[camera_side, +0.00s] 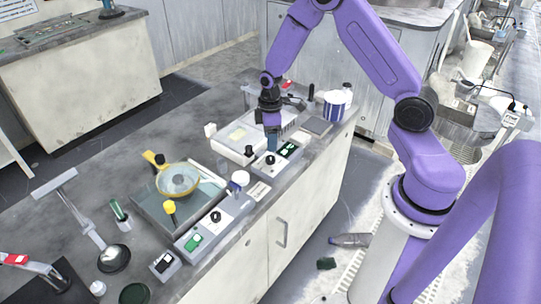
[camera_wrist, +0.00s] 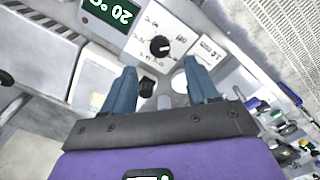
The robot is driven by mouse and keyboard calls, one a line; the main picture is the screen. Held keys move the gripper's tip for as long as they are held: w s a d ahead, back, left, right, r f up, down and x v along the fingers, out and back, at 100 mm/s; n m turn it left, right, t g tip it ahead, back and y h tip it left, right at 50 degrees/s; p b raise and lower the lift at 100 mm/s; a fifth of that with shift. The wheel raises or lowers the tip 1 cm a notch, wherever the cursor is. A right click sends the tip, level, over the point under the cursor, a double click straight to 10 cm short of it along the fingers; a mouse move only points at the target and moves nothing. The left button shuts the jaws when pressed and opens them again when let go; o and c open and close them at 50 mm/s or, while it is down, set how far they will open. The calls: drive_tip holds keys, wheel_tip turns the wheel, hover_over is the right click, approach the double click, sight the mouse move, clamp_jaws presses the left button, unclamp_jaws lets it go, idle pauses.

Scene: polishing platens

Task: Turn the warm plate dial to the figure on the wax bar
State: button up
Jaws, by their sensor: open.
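A control panel with a black dial (camera_wrist: 160,46) and a green display (camera_wrist: 112,12) reading 20 °C lies ahead of my fingers in the wrist view. OFF and small scale marks surround the dial; its exact setting is hard to read. In the side view, this dial (camera_side: 270,160) and display (camera_side: 288,150) are on the front of the rear unit, beside a pale plate (camera_side: 238,137). My gripper (camera_side: 271,147) is open, pointing down just above the panel. In the wrist view, my gripper (camera_wrist: 160,72) holds nothing. I cannot identify the wax bar or its figure.

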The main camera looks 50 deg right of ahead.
sight(270, 158)
wheel_tip(270, 158, down, 8)
drive_tip(key=shift+r, duration=0.15)
idle(0.4)
drive_tip(key=c, duration=1.1)
